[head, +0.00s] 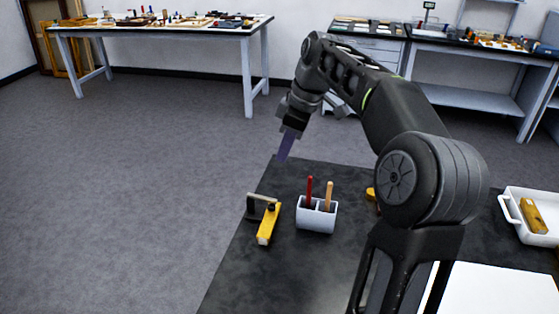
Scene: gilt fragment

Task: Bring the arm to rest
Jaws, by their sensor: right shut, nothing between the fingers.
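My right arm (400,110) comes in from the lower right, rises and bends over to the left at its top. My right gripper (284,150) points down above the far left corner of the dark tabletop (265,265). Its fingers are shut and empty, apart from the things on the table. My left gripper is not in view.
Cluttered benches stand behind; grey floor (150,180) is clear.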

